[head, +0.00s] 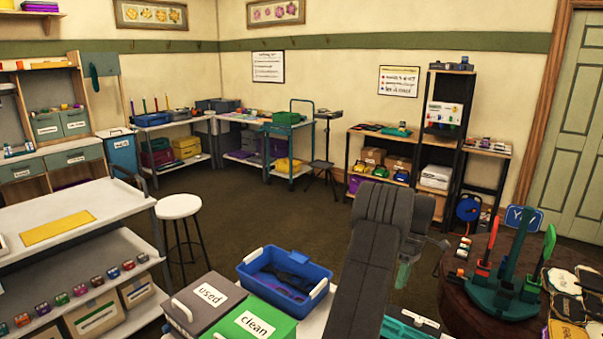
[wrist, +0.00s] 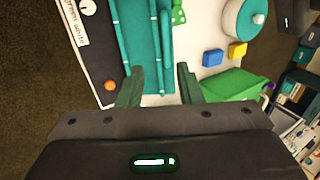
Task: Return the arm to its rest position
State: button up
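My arm (head: 375,240), dark grey, reaches up from the bottom of the head view and bends over to the right. My gripper (wrist: 158,80) shows in the wrist view with its two dark green fingers apart and nothing visible held between them. In the head view one greenish finger (head: 403,274) hangs below the arm's end, and the rest is hidden by the arm. In the wrist view the fingers overlap a teal ribbed tray (wrist: 143,45) on a white surface; I cannot tell the height between them.
Beside my arm are a blue bin (head: 285,287) with dark things in it, a grey "used" box (head: 195,300) and a green "clean" box (head: 262,318). A round brown table (head: 455,305) with a green stand is at right. Open floor lies behind.

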jog(key=p+x, duration=0.1)
jog(key=x, duration=0.9)
jog(key=shift+r, duration=0.1)
